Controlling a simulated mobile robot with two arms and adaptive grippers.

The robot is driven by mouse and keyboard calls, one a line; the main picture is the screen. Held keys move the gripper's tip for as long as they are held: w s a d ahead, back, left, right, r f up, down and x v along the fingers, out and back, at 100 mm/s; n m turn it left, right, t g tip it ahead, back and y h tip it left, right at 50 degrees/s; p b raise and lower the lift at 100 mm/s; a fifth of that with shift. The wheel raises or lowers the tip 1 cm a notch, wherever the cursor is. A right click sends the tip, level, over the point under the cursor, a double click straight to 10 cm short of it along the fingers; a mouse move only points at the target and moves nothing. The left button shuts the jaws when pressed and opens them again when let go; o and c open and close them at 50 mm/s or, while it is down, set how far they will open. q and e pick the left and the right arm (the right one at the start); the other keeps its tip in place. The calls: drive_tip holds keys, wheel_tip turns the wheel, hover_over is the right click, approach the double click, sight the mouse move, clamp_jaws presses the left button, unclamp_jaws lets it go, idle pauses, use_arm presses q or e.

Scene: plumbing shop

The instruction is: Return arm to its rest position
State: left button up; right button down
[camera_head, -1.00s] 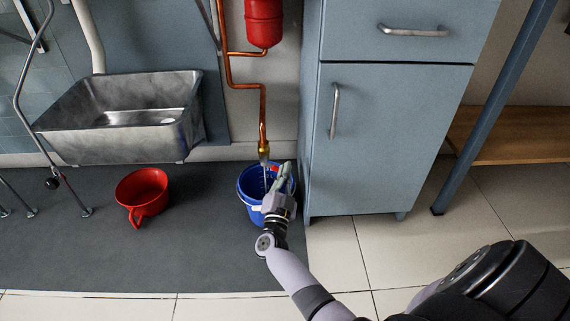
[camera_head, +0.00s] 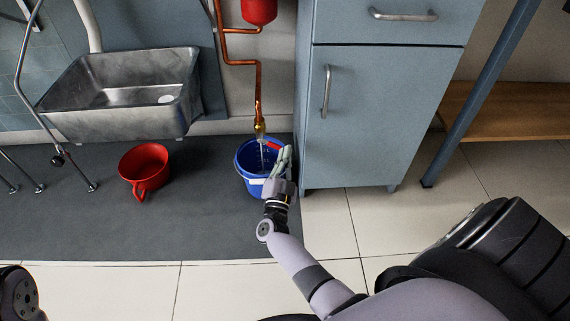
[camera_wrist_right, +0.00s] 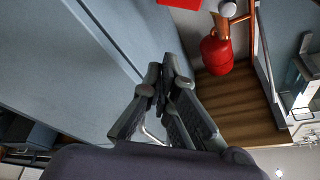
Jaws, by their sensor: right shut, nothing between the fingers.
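My right gripper (camera_head: 284,155) is in front of the blue bucket (camera_head: 250,181), at its right side, below the brass tap (camera_head: 260,126). In the right wrist view the gripper (camera_wrist_right: 165,75) has its fingers together with nothing between them. A small red part, seemingly the tap's lever, shows near the fingertips; I cannot tell whether they touch. My right arm reaches in from the lower right. My left gripper is not in view.
A grey-blue cabinet (camera_head: 375,120) stands close to the right of my gripper. A red pot (camera_head: 145,166) sits on the dark mat (camera_head: 130,225), below a metal sink (camera_head: 128,118). A copper pipe (camera_head: 258,85) drops to the tap. The tiled floor in front is mostly clear.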

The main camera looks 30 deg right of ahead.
drive_tip(key=p+v, duration=0.1)
drive_tip(key=v, duration=0.4)
idle(7.5)
